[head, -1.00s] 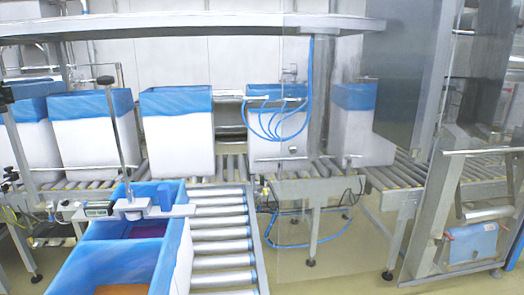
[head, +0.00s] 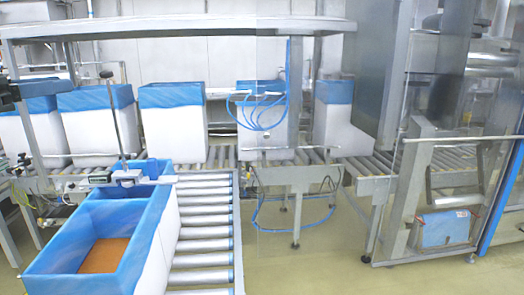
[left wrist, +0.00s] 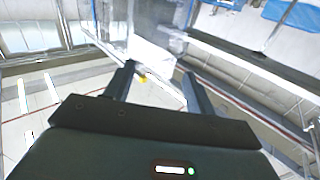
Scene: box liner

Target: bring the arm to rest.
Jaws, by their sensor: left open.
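My left gripper (left wrist: 159,72) shows in the left wrist view. Its two dark fingers are spread apart with nothing held between them. Beyond the fingers are a pale floor and a white block-like shape (left wrist: 152,54), with a small yellow spot near the left finger. My right gripper is in neither view.
Several white boxes with blue liners (head: 172,125) stand along the back conveyor. A metal frame (head: 400,200) stands at right. Floor at front centre is clear.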

